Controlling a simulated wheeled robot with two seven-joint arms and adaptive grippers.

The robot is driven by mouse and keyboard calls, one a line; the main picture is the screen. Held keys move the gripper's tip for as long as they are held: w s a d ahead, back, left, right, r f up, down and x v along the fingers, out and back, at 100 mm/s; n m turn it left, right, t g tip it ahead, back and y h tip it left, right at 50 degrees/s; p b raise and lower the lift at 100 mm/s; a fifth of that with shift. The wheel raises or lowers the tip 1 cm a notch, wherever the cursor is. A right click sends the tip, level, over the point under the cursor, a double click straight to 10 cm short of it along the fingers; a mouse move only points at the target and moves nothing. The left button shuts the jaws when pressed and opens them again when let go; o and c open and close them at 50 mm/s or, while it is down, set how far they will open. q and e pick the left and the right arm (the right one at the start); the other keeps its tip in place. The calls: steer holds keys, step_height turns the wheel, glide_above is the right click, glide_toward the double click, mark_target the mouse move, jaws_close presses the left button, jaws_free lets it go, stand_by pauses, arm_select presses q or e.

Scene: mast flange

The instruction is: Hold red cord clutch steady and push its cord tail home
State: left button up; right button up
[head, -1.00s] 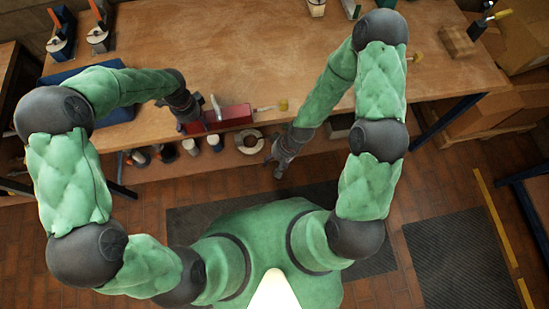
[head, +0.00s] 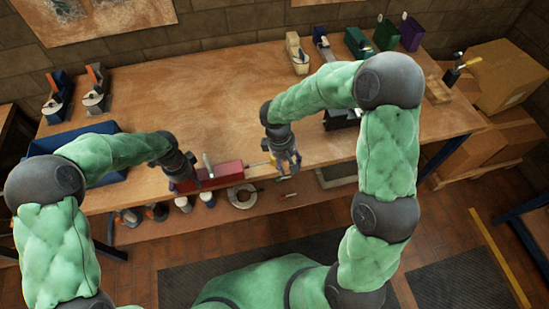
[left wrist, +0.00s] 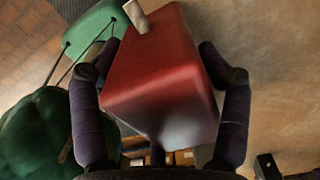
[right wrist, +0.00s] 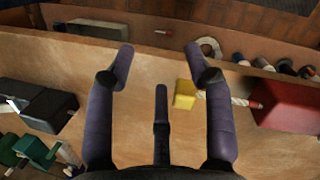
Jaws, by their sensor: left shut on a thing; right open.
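The red cord clutch (head: 222,176) is a red block at the front edge of the bench. It fills the middle of the left wrist view (left wrist: 165,75), with a pale peg (left wrist: 136,16) on it. My left gripper (head: 186,178) is shut on its left end, a finger along each side. The cord tail (right wrist: 240,101) is a pale twisted cord coming out of the clutch's free end, with a yellow block (right wrist: 185,94) at its tip. My right gripper (head: 288,163) is open and empty, over the bench edge near the yellow block. The clutch's inside is hidden.
A black block (head: 343,115) stands on the bench right of my right gripper. A blue tray (head: 70,142) lies at the left. Several planes stand along the back. A shelf below holds a pale ring (head: 241,196) and jars. The bench's middle is clear.

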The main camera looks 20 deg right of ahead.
steer(key=w+a+r+m+t+y, duration=0.1)
steer(key=w+a+r+m+y, duration=0.15)
steer(key=w+r+m, duration=0.4)
steer(key=shift+m+h, duration=0.25)
steer(key=shift+m, duration=0.2)
steer(key=f, duration=0.7)
steer(key=s+f, duration=0.1)
steer(key=f, duration=0.3)
steer(key=shift+a, duration=0.2)
jaws_close()
